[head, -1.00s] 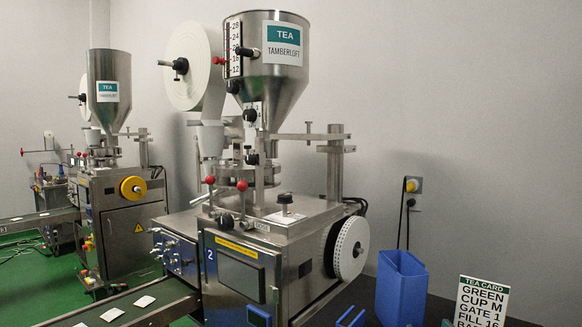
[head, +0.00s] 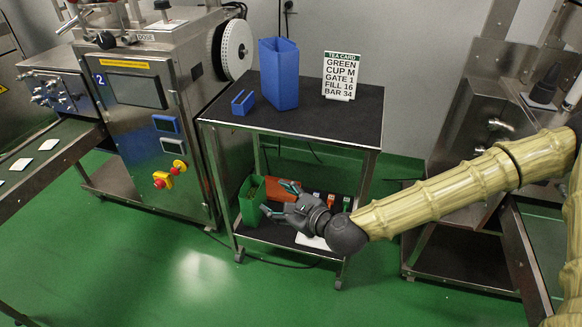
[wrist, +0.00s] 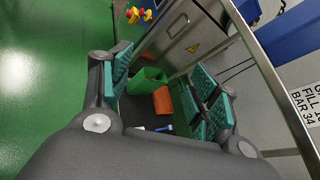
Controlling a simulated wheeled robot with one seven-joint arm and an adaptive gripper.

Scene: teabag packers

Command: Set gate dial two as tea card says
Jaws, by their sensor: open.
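The tea card (head: 341,76) stands upright on the cart and reads GREEN, CUP M, GATE 1, FILL 16, BAR 34. A cropped part of it shows at the right edge of the wrist view (wrist: 304,101). Machine 2 (head: 133,118) stands at the left, with its upper part out of the picture. I cannot make out a dial labelled gate; a black knob (head: 105,40) sits beside a DOSE label. My gripper (head: 281,200) is open and empty, low by the cart's lower shelf and well apart from the machine. Its spread teal fingers also show in the wrist view (wrist: 166,88).
The cart (head: 320,120) carries a tall blue bin (head: 280,75) and a small blue holder (head: 243,102). Its lower shelf holds a green bin (head: 251,201) and an orange item (head: 280,189). Green floor (head: 150,265) is clear in front. A conveyor (head: 50,155) runs at the left.

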